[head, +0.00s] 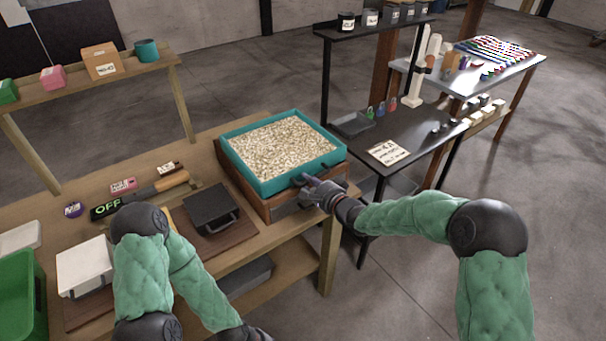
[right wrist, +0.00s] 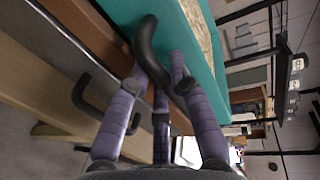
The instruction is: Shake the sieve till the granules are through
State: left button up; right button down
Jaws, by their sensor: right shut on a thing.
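The sieve (head: 258,184) is a square teal frame full of pale beige granules (head: 282,145). It sits on top of a wooden box (head: 255,204) on the workbench. My right gripper (head: 310,186) is at the sieve's front right side, shut on its black handle. In the right wrist view the fingers (right wrist: 160,78) close around the curved black handle (right wrist: 147,42) on the teal wall (right wrist: 203,80). Whether granules lie below the sieve is hidden. My left gripper (head: 248,334) is at the bottom edge, mostly cut off, and its fingers cannot be made out.
A black lidded box (head: 210,207) and a white box (head: 84,264) stand on the bench to the left, near an "OFF" sign (head: 106,207). A green bin (head: 20,295) is at far left. A dark shelf table (head: 410,135) stands to the right. The floor between is clear.

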jog(key=c, duration=1.1)
grip_release()
jog(key=v, duration=1.2)
